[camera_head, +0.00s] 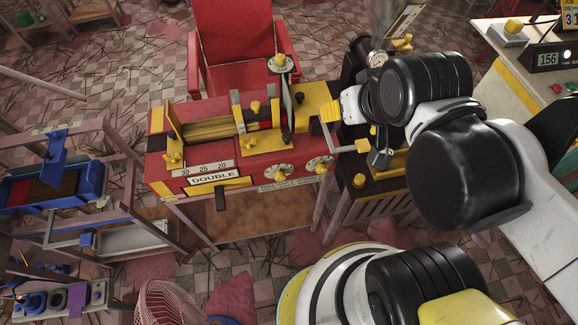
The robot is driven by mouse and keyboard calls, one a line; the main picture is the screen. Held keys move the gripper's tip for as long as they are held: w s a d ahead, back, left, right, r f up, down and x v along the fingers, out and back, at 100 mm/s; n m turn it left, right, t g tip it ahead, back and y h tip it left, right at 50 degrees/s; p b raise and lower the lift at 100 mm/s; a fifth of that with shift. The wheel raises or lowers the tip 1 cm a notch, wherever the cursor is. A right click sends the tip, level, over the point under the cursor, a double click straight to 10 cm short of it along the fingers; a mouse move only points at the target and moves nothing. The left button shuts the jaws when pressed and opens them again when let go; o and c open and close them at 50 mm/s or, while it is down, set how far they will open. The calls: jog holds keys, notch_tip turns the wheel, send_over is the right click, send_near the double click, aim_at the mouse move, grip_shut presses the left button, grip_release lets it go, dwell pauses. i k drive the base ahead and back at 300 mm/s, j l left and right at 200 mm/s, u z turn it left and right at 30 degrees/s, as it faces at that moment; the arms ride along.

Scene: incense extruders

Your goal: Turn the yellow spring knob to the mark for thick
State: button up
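A red extruder machine (240,150) with yellow fittings stands in the middle of the head view. Several yellow knobs show on it: a star-shaped one (172,152) at the left, one (255,107) near the middle, and one on a round dial (281,61) at the back. Two pale dials (279,171) with yellow centres sit on its front. I cannot tell which is the spring knob, and no mark for thick is legible. My gripper (347,106) is at the machine's right end, beside a bent crank. Its fingers are too small and covered to tell open from shut.
A sign reading DOUBLE (213,178) is on the machine's front. A red chair (236,40) stands behind. A blue-trayed rack (60,186) is at the left. A pale bench (515,85) with a 156 display is at the right. My arm covers much of the right side.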

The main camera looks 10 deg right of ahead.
aim_at(322, 168)
jog(key=k, duration=2)
